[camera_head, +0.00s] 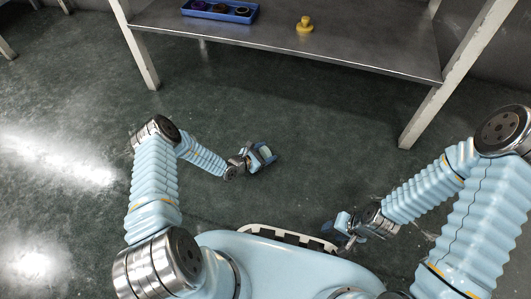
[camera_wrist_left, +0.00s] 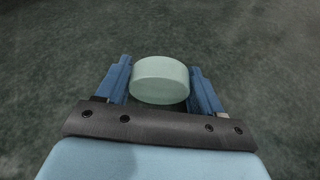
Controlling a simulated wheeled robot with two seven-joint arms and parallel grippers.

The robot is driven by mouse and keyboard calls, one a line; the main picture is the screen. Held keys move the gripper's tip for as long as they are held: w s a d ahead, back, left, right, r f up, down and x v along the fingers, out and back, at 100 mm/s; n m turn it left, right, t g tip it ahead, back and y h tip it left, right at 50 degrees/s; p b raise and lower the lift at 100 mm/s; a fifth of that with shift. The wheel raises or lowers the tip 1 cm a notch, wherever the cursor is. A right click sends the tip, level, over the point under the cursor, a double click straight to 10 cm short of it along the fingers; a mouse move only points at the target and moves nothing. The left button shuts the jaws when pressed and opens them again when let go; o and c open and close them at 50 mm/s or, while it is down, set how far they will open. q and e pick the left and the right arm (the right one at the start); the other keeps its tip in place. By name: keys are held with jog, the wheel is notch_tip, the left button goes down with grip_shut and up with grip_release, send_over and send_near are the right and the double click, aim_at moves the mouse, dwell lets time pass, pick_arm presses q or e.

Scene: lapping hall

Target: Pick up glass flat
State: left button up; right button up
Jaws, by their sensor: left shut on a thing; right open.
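The glass flat (camera_wrist_left: 160,80) is a pale green, thick round disc. In the left wrist view it sits between the two blue fingers of my left gripper (camera_head: 262,156), which is shut on it. In the head view this gripper is over the dark floor, in front of the table, and the disc shows as a small pale patch (camera_head: 266,152) between the fingers. My right gripper (camera_head: 345,222) is low at the right, close to my base, open, with nothing seen in it.
A grey metal table (camera_head: 350,48) with pale legs stands at the back. On it are a blue tray (camera_head: 222,16) with several small round things and a yellow knobbed piece (camera_head: 305,25). The green floor (camera_head: 310,130) between the table and me is clear.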

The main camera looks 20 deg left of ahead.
aim_at(265, 149)
pick_arm(q)
jog(key=shift+r, duration=0.45)
notch_tip(265, 149, up, 3)
jog(key=shift+f+p, duration=0.1)
jog(key=shift+p, duration=0.7)
jog(key=s+d+r+p, duration=0.45)
jog(key=s+r, duration=0.45)
jog(key=s, duration=0.4)
jog(key=a+r+p, duration=0.2)
jog(key=r+p, duration=0.1)
jog(key=r, duration=0.7)
jog(key=w+a+r+p, duration=0.1)
jog(key=a+r+p, duration=0.2)
jog(key=r, duration=0.8)
jog(key=w+a+r+p, duration=0.1)
jog(key=a+r+p, duration=0.1)
jog(key=r, duration=0.8)
jog(key=shift+w+a+r+n+y+p, duration=0.15)
jog(key=shift+a+r+n+y+p, duration=0.2)
jog(key=shift+p, duration=0.45)
